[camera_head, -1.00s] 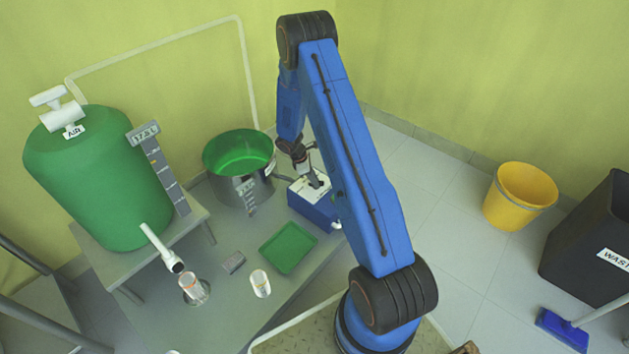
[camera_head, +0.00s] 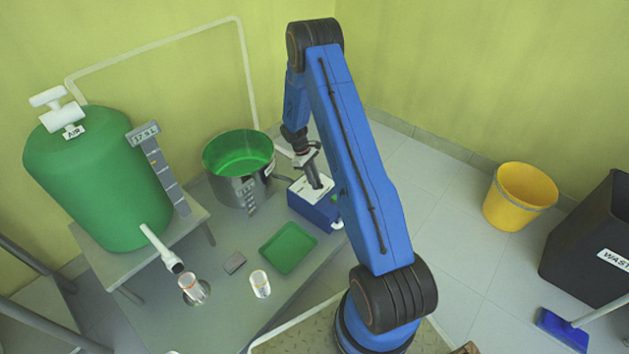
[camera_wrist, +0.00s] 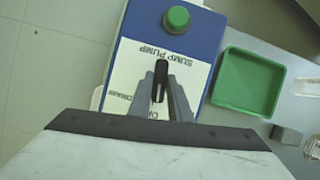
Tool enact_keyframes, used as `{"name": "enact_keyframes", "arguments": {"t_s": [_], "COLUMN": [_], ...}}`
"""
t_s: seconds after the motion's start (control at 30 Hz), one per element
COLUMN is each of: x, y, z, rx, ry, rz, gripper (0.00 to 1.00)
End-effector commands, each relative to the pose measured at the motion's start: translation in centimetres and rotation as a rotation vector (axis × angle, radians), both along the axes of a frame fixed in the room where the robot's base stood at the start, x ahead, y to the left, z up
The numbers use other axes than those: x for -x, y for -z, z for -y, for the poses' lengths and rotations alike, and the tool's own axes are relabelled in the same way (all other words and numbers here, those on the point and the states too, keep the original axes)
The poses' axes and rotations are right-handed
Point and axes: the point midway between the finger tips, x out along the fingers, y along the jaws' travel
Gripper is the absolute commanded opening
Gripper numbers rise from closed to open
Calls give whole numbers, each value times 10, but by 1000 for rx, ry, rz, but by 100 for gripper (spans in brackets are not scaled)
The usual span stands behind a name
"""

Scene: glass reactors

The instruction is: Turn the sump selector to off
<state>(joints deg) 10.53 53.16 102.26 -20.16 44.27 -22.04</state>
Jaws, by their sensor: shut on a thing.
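The sump selector is a black knob (camera_wrist: 160,80) on the white face plate (camera_wrist: 135,75) of a blue box (camera_wrist: 200,45) marked "SUMP PUMP", upside down in the wrist view. The knob lies nearly upright in that picture. My gripper (camera_wrist: 161,92) is shut on it, one finger on each side. Other labels on the plate are partly hidden by the fingers. A green button (camera_wrist: 177,18) sits beyond the lettering.
A green tray (camera_head: 288,248) lies beside the box. A steel pot with a green inside (camera_head: 238,155) stands to its left.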

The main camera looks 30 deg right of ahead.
Motion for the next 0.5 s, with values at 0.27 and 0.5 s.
{"name": "enact_keyframes", "arguments": {"t_s": [0.27,0.5], "x": [-1,-1], "y": [0,0], "z": [1,1], "rx": [0,0], "ry": [116,147], "rz": [1,2], "gripper": [0,0]}}
